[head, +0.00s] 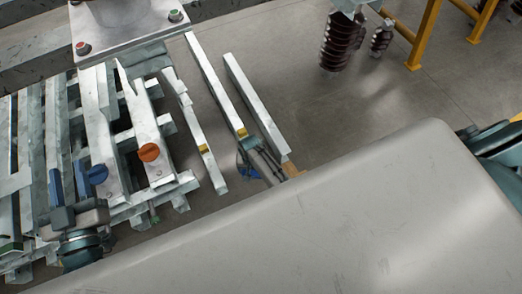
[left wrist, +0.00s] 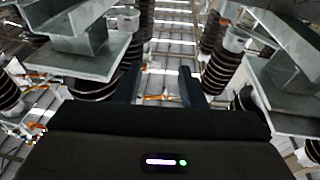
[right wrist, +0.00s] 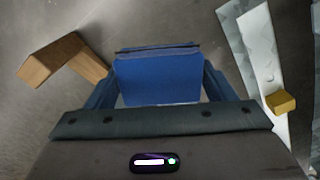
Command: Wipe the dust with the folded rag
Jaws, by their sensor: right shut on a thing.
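A folded blue rag (right wrist: 157,78) is held between the two fingers of my right gripper (right wrist: 158,92) in the right wrist view. The gripper is shut on it, above grey floor. In the head view a small bit of the blue rag (head: 248,172) shows low between the steel bars and the wooden block; most of my right arm is hidden. My left gripper (head: 69,183) is at the left, over the slatted metal frame. Its blue fingers stand apart and empty, also in the left wrist view (left wrist: 159,88). I cannot make out the dust in any view.
A wooden block (right wrist: 62,60) lies left of the rag in the right wrist view. A steel bar (right wrist: 258,60) with a yellow block (right wrist: 281,102) is at its right. The slatted metal frame (head: 95,125) fills the head view's left. Open floor (head: 300,100) lies beyond the bars.

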